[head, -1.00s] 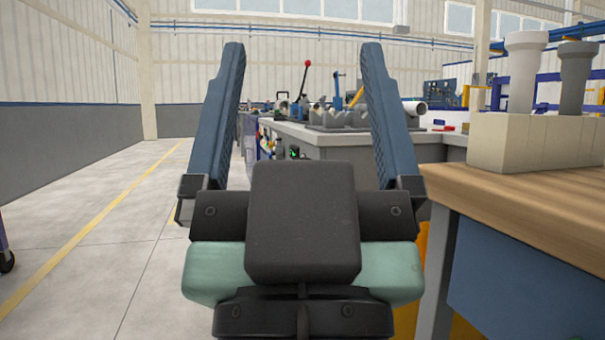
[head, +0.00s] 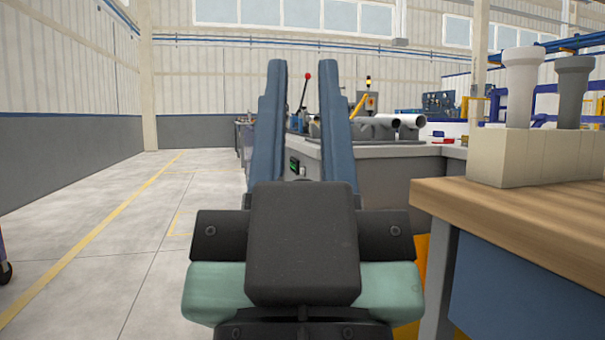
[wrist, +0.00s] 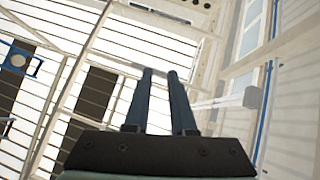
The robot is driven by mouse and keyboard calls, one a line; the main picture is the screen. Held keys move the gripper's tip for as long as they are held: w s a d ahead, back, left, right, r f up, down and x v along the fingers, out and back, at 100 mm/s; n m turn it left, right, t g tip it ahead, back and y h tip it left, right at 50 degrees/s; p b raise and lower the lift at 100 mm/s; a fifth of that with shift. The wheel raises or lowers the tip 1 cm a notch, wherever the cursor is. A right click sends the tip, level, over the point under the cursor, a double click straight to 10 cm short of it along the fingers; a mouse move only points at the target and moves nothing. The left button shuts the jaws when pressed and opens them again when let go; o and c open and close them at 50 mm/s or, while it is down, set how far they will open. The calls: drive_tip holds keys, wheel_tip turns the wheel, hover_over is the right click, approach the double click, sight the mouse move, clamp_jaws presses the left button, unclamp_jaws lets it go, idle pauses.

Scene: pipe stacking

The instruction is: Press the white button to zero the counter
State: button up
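A small dark box with a green display (head: 294,166), which looks like the counter, is on the front side of the grey workbench (head: 365,165). It shows between my fingers in the head view. I cannot make out a white button on it at this size. My gripper (head: 304,64) points up and forward, well short of the bench. Its two blue fingers are close together with a clear gap between them, and it holds nothing. The wrist view also shows my gripper (wrist: 160,72) empty, against the ceiling and walls.
A wooden-topped table (head: 500,215) stands close at the right, with a beige block (head: 530,158) holding a white pipe (head: 522,85) and a grey pipe (head: 571,90). Grey pipes (head: 400,121) lie on the workbench. The floor (head: 110,220) at the left is open.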

clamp_jaws()
idle(1.2)
